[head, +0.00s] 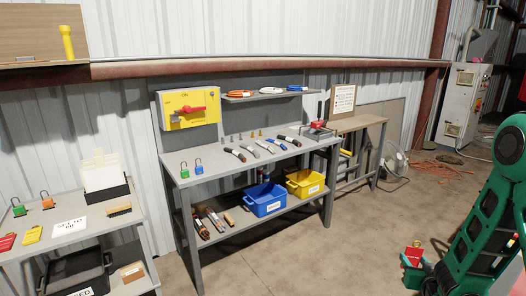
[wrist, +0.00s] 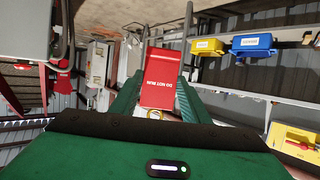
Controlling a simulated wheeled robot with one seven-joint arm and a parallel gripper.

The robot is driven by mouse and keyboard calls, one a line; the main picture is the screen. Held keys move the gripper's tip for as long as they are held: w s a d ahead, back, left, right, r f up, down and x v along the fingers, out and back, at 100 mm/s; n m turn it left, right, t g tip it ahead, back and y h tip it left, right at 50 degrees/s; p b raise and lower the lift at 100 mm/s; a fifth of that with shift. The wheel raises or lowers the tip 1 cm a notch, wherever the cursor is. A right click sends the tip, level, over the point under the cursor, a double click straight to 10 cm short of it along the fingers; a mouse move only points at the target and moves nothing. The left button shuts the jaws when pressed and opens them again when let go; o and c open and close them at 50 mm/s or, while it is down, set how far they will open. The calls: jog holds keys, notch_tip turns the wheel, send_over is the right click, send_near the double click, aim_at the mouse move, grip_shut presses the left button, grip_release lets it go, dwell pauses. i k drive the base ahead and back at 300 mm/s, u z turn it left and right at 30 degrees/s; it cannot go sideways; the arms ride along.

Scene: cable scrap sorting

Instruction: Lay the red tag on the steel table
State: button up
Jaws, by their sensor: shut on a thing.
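My gripper (head: 414,268) is at the lower right of the head view, over the floor and well to the right of the tables. It is shut on a red tag (head: 412,256) with white print. In the wrist view the red tag (wrist: 159,78) stands out flat between the two green fingers, with a small yellow ring at its near end. A grey steel table (head: 241,166) stands against the wall in the middle of the head view.
Padlocks (head: 191,170) and several cable pieces (head: 235,154) lie on the grey table. Blue (head: 264,201) and yellow (head: 306,184) bins sit on its lower shelf. A smaller table (head: 105,222) at left holds tags and padlocks. The floor between is clear.

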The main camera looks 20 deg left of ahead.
aim_at(219, 162)
jog(key=u, duration=1.1)
jog(key=i, duration=1.7)
